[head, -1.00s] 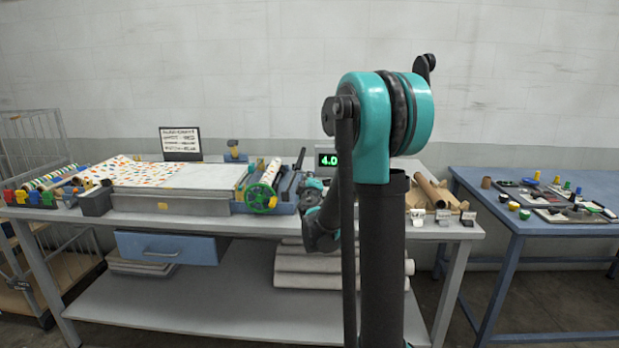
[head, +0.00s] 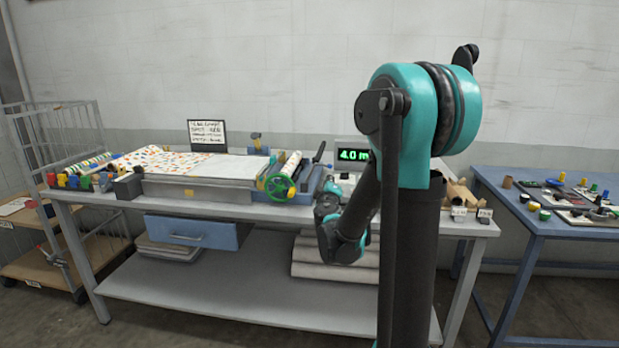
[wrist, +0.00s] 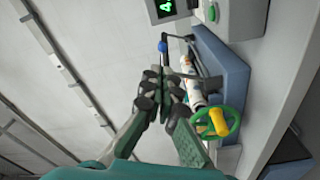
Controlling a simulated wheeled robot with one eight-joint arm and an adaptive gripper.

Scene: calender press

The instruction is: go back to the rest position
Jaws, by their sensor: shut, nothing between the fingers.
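My gripper (wrist: 162,95) shows in the wrist view with its dark fingers together and nothing between them. Behind it in that view are the press's white roller (wrist: 190,88), a lever with a blue knob (wrist: 162,46) and the green handwheel (wrist: 217,123) with a yellow hub. In the head view my arm stands in front of the right part of the bench (head: 240,211), and its forearm hangs toward the press's right end. The fingertips are not clear in that view. The calender press (head: 300,190) has its green handwheel (head: 279,187) facing me.
A display (head: 354,155) reading about 4.0 stands behind my arm. A patterned sheet (head: 165,160) lies on the bench's left part, near a sign (head: 207,135). A blue side table (head: 545,226) with small pots is at right, a wire cart (head: 60,150) at left.

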